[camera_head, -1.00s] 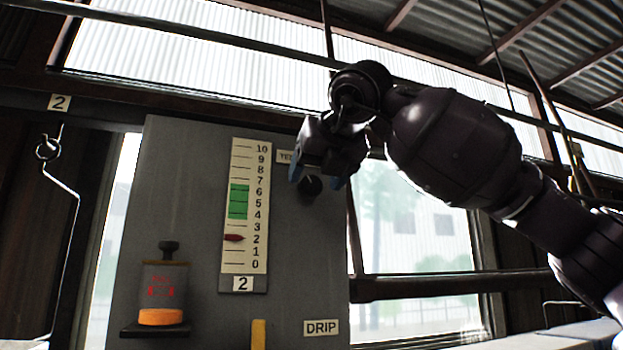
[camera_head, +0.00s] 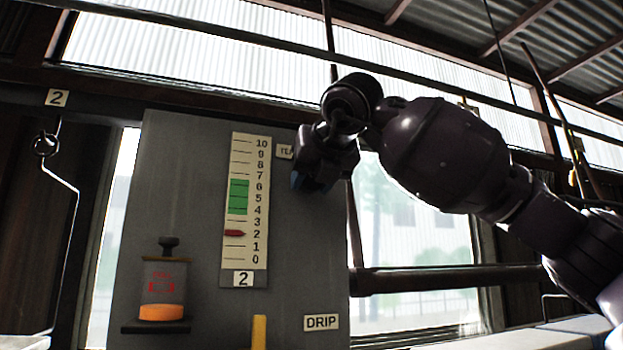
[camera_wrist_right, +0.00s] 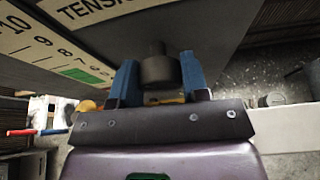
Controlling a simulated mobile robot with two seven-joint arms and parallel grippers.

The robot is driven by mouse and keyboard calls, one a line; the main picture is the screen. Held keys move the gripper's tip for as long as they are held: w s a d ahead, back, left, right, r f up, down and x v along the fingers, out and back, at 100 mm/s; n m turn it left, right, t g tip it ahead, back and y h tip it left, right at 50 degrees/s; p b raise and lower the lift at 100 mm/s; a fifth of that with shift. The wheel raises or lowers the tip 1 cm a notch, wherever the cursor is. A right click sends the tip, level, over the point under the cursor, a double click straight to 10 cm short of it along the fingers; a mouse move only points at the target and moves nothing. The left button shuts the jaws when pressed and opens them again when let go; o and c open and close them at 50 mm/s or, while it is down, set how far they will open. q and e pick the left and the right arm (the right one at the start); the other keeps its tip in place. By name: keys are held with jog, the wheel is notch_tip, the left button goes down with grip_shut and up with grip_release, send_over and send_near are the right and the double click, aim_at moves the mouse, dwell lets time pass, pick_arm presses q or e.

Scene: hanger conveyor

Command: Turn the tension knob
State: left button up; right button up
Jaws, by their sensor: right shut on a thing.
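The tension knob (camera_wrist_right: 157,70) is a dark round knob on the grey panel (camera_head: 180,215). In the right wrist view it sits between the blue fingers of my right gripper (camera_wrist_right: 158,78), which is shut on it. In the head view my right gripper (camera_head: 318,180) is at the panel's upper right edge and hides the knob. The tension scale (camera_head: 245,205) runs from 0 to 10, with a green band at about 4 to 7. Its red pointer (camera_head: 234,233) is near 2, below the band. The left gripper is not in view.
An oiler-like jar with orange fluid (camera_head: 162,290) stands on a small shelf at the panel's left. A yellow lever (camera_head: 259,332) and a DRIP label (camera_head: 321,322) are low on the panel. A wire hanger (camera_head: 62,190) hangs at far left.

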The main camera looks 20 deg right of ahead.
jog(key=shift+f+m+y+b, duration=0.25)
jog(key=shift+m+b, duration=0.25)
jog(key=shift+b, duration=0.7)
jog(key=shift+w+d+m+y+b, duration=0.1)
jog(key=shift+m+y+b, duration=0.45)
jog(key=shift+m+b, duration=0.45)
jog(key=m+y+b, duration=0.2)
jog(key=shift+r+t+b, duration=0.15)
jog(key=shift+t+b, duration=0.15)
jog(key=shift+r+m, duration=0.1)
jog(key=shift+m, duration=0.5)
jog(key=o, duration=0.9)
